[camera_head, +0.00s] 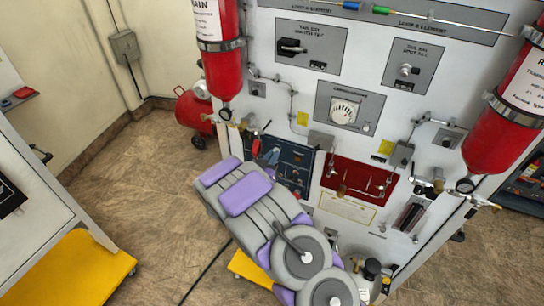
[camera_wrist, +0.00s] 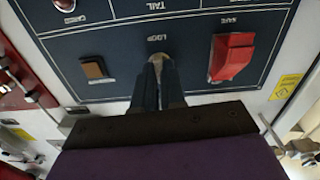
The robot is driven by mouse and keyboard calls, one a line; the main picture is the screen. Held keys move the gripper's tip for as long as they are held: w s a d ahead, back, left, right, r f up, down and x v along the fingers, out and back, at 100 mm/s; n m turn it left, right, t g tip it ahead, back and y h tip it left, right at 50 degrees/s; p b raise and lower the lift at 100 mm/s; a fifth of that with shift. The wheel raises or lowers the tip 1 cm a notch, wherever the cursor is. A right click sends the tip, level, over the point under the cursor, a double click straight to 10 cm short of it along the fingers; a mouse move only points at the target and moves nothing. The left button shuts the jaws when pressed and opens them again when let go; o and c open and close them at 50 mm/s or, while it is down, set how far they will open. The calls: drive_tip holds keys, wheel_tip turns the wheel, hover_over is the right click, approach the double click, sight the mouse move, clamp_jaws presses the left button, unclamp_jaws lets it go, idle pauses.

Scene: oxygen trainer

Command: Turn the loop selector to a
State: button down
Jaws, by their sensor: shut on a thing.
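The dark blue panel (camera_wrist: 200,28) fills the upper part of the wrist view, and it also shows in the head view (camera_head: 291,164). My gripper (camera_wrist: 158,66) reaches up to this panel just below the printed LOOP label (camera_wrist: 157,38). Its two blue-grey fingers are close together, shut on the loop selector. The selector is mostly hidden between the fingertips, so I cannot tell its position. In the head view my gripper (camera_head: 269,157) is at the left part of the blue panel, partly behind my arm.
A red guarded switch (camera_wrist: 232,56) is right of my fingers, under a SAFE label. A brown square switch (camera_wrist: 95,69) is to their left. A red panel (camera_head: 352,181) adjoins the blue one. Red cylinders (camera_head: 222,75) flank the board. Open floor (camera_head: 130,180) lies left.

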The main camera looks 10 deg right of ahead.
drive_tip(key=n+p, duration=0.2)
drive_tip(key=n, duration=0.2)
drive_tip(key=n+p, duration=0.3)
drive_tip(key=n, duration=0.1)
drive_tip(key=shift+w+a+r, duration=0.1)
drive_tip(key=shift+a, duration=0.1)
idle(0.4)
drive_tip(key=c, duration=1.2)
unclamp_jaws()
drive_tip(key=shift+w+a, duration=0.1)
drive_tip(key=shift+a, duration=0.05)
drive_tip(key=b+v, duration=0.1)
drive_tip(key=v, duration=1.6)
drive_tip(key=shift+s+a+b, duration=0.15)
drive_tip(key=shift+s+b, duration=0.05)
drive_tip(key=shift+b, duration=0.2)
